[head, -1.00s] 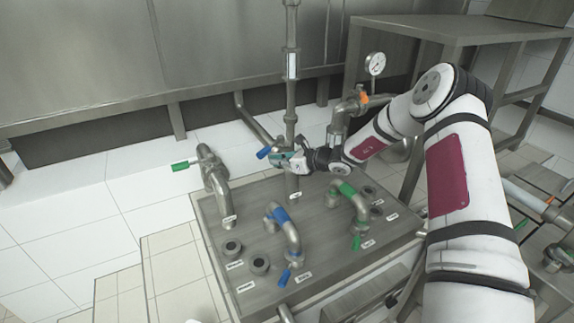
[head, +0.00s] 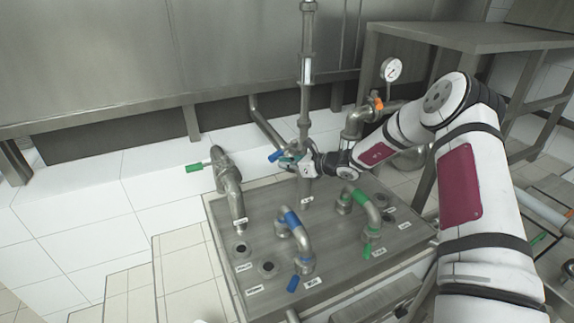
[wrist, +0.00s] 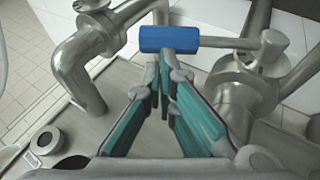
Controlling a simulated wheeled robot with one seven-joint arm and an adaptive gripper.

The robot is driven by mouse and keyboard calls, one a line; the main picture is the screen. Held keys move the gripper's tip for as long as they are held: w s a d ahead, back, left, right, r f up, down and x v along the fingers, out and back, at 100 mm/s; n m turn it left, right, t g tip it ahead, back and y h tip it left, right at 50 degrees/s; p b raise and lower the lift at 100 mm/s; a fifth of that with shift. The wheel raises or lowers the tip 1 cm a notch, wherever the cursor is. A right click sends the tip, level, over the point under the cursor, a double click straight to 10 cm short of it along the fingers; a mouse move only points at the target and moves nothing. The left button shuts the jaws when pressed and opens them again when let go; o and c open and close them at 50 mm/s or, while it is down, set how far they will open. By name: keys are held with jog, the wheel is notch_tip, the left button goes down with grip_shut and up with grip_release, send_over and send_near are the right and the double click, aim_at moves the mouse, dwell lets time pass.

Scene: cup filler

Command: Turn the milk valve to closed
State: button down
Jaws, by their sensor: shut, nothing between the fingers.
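A valve with a blue handle (head: 274,156) sits on the vertical steel pipe (head: 305,100) at the back of the steel panel. The small labels are too blurred to read, so I cannot tell from them which valve is milk. My gripper (head: 288,161) is at this handle, just left of the pipe. In the wrist view the blue handle (wrist: 185,38) lies across the picture, joined to the valve body (wrist: 245,90) on the right. My gripper (wrist: 165,58) is shut and empty, its fingertips just below the handle's grip; I cannot tell whether they touch.
A green-handled pipe valve (head: 194,167) stands left. An orange-handled valve (head: 377,103) and a gauge (head: 391,69) are behind my arm.

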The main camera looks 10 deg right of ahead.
aim_at(276, 159)
jog(key=shift+w+a, duration=0.5)
jog(key=shift+a, duration=0.2)
jog(key=shift+w+a, duration=0.5)
jog(key=shift+a, duration=0.2)
jog(key=shift+w+a+b, duration=0.6)
jog(key=shift+w+a, duration=0.1)
jog(key=shift+w, duration=0.15)
